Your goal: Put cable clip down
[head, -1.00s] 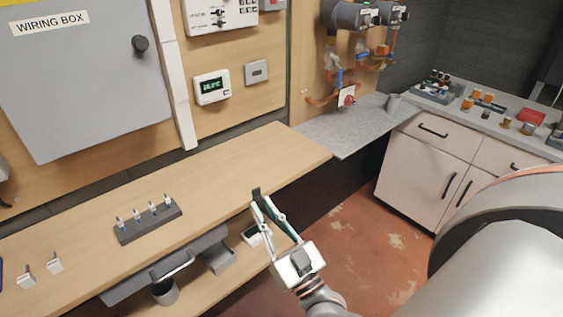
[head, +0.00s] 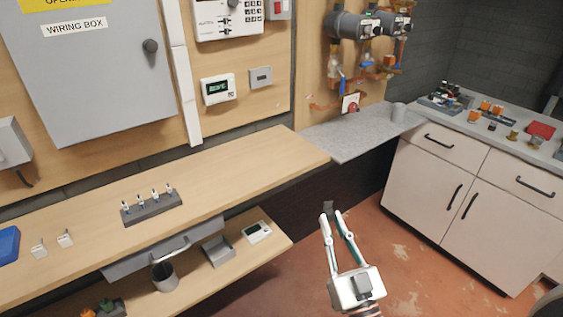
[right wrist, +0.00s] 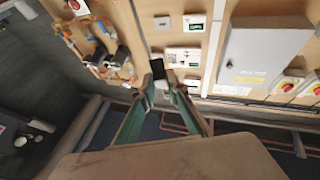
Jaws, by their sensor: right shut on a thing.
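My right gripper (head: 334,216) is shut on a small dark piece, the cable clip (head: 328,207), held at its fingertips. It hangs over the open floor, right of the wooden workbench and apart from every surface. In the right wrist view the clip (right wrist: 158,70) shows as a dark block between the tips of the two green-lined fingers (right wrist: 161,88). Its finer shape is too small to tell. My left gripper is in neither view.
The wooden workbench (head: 240,165) has a dark rack (head: 153,210) with several small pieces and two small white blocks. A lower shelf (head: 215,280) holds a grey tray, a cup and a white device. The grey counter (head: 350,138) has bare room.

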